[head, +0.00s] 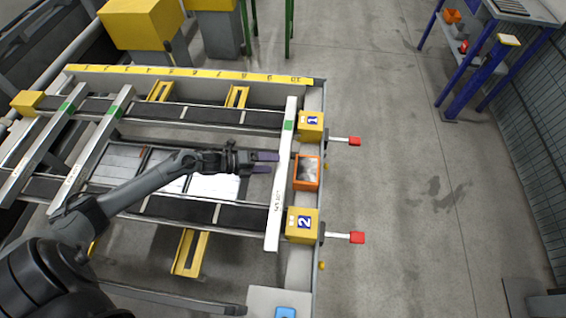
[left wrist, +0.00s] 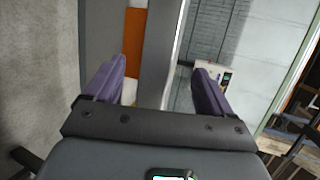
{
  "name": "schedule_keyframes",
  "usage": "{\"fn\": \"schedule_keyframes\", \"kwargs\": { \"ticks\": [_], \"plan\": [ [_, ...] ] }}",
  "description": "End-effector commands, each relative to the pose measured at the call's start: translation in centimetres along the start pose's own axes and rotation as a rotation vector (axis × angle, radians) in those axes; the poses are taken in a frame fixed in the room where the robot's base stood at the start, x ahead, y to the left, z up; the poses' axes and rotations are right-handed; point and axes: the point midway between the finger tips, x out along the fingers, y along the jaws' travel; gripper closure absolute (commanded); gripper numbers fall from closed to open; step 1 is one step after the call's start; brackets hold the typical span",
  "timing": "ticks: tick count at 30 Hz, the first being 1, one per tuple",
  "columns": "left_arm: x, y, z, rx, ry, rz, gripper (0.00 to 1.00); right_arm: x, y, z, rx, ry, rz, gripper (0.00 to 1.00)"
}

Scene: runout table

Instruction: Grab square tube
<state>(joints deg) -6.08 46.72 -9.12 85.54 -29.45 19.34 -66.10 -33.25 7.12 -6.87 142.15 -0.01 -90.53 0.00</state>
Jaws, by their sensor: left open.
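A long silver square tube (head: 272,215) with a green mark lies across the black belts at the right end of the runout table, beside the yellow blocks. My left gripper (head: 273,163) is open, its purple fingers pointing right at the tube's middle. In the left wrist view the tube (left wrist: 157,40) runs upright through the gap between the open fingers (left wrist: 162,75), which are apart from it. Whether the fingertips reach past its sides is hard to tell. Two more silver tubes (head: 93,145) lie at the left of the table. My right gripper is not in view.
Yellow blocks marked 1 (head: 311,125) and 2 (head: 301,224) stand right of the tube, with red-tipped levers. An orange-rimmed box (head: 306,172) sits between them. A yellow ruler strip (head: 190,72) edges the table's far side.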

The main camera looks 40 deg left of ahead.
Motion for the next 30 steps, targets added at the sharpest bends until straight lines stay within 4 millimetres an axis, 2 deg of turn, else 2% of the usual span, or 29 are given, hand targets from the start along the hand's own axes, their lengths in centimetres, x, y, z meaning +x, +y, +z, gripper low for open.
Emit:
{"fn": "schedule_keyframes", "kwargs": {
  "ticks": [9,19,30],
  "plan": [
    [3.6,-0.1,0.5,-0.001,0.001,-0.002,0.17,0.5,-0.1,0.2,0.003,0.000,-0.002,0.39],
    [4.1,0.0,0.4,0.000,0.001,0.000,0.17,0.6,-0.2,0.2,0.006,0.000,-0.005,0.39],
    [4.0,-0.1,0.5,0.000,0.001,-0.001,0.73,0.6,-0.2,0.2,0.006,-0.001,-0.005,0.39]
  ]
}}
